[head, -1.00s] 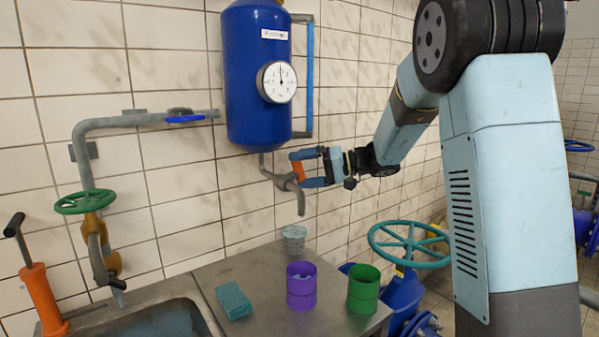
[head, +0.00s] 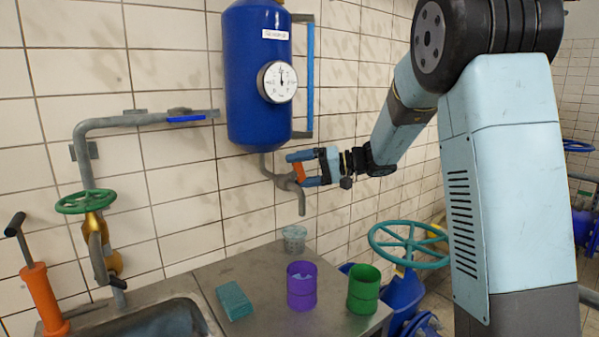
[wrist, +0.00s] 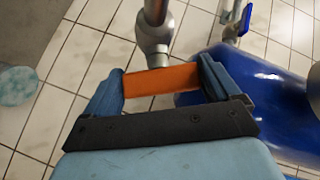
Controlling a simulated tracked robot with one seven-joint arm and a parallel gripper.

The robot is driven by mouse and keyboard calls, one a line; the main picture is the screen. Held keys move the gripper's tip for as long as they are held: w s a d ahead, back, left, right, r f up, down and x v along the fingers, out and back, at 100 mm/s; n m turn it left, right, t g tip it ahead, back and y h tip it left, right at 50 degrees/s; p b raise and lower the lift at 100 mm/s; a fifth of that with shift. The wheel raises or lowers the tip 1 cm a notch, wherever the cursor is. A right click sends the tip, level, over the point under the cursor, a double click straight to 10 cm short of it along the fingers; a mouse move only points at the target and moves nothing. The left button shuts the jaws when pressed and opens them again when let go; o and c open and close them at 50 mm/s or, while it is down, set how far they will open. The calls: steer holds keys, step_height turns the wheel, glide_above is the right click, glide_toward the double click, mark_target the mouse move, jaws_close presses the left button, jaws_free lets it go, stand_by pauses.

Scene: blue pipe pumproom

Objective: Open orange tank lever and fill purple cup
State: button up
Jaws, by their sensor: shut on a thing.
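The blue tank (head: 258,110) hangs on the tiled wall in the head view, with a grey tap pipe and spout (head: 300,203) below it. The orange lever (head: 299,172) sits at the tap; it also shows in the wrist view (wrist: 162,81) in front of the grey tap body. My gripper (head: 293,170) is shut on the orange lever, one blue finger on each side of it. The purple cup (head: 301,290) stands upright on the metal counter, below the tap and nearer the camera. Pale pieces show inside its rim. A clear cup (head: 294,238) stands behind it, beneath the spout.
A green cup (head: 363,289) stands right of the purple cup and a teal sponge (head: 234,300) lies to its left. A sink (head: 160,325) is at the left. A teal valve wheel (head: 408,245) stands right of the counter (head: 262,268).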

steer(key=shift+m+t+h, duration=0.3)
steer(key=shift+m+h, duration=0.8)
steer(key=shift+m, duration=0.3)
steer(key=o, duration=0.8)
steer(key=shift+f, duration=0.1)
steer(key=shift+d, duration=0.1)
steer(key=v, duration=1.3)
steer(key=shift+s+d, duration=0.1)
steer(key=shift+d, duration=0.25)
